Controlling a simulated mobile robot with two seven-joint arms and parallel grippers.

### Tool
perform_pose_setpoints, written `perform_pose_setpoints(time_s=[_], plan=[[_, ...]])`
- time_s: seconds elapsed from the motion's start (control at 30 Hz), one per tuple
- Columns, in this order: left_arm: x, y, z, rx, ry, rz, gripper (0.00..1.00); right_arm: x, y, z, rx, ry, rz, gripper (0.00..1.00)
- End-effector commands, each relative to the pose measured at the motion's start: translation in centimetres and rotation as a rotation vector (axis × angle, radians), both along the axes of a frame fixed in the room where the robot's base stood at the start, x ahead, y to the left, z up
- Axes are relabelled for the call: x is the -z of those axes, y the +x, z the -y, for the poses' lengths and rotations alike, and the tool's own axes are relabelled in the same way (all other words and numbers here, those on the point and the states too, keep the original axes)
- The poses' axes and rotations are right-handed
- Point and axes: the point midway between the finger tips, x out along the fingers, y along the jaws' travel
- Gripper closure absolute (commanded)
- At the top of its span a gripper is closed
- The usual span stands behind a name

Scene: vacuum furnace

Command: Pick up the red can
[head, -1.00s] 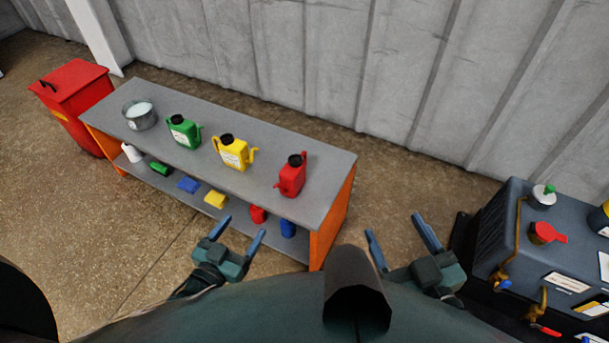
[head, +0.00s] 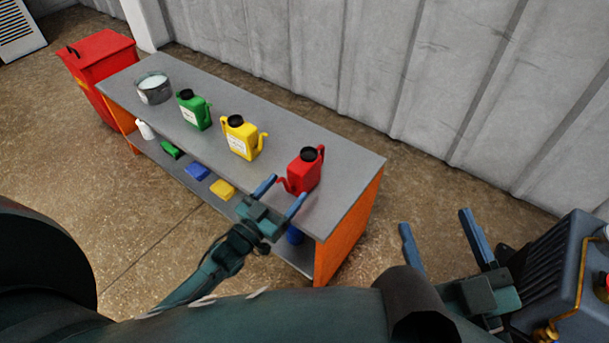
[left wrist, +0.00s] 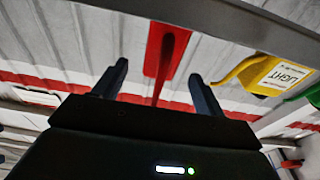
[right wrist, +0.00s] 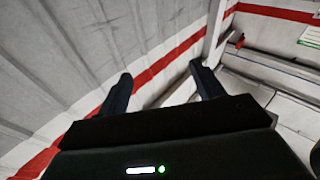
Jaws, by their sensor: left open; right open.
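The red can (head: 304,171) stands upright on the grey table top near its right end, with a black cap and a thin spout on its left side. My left gripper (head: 284,191) is open at the table's front edge, just in front of the can, with its fingers pointing toward it. In the left wrist view the red can (left wrist: 165,50) shows between and beyond the open fingers (left wrist: 158,82); nothing is gripped. My right gripper (head: 438,228) is open and empty, right of the table. In the right wrist view its fingers (right wrist: 160,85) have nothing between them.
A yellow can (head: 241,139), a green can (head: 194,112) and a metal pot (head: 154,88) stand in a row on the table (head: 340,170). Small items lie on its lower shelf. A red bin (head: 100,62) is at far left, a dark machine (head: 560,270) at right.

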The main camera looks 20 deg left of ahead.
Motion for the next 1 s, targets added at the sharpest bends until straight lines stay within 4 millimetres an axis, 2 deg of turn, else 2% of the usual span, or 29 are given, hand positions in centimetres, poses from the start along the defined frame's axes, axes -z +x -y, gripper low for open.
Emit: perform_pose_setpoints(time_s=[0.23, 0.4, 0.7, 1.0], plan=[[0.1, 2.8, 0.8, 0.0, 0.0, 0.004, 0.29, 0.7, 0.0, -0.2, -0.012, 0.031, -0.003, 0.33], [-0.4, 4.7, 1.5, 0.0, -0.001, 0.002, 0.29, 0.4, 0.0, -0.3, -0.022, 0.059, -0.003, 0.33], [-0.6, 5.1, 1.6, 0.0, 0.0, -0.001, 0.29, 0.0, 0.0, -0.4, -0.029, 0.058, 0.002, 0.33], [-0.6, 5.1, 1.6, 0.0, 0.0, -0.001, 0.54, -0.1, 0.0, -0.4, -0.032, 0.056, 0.008, 0.33]])
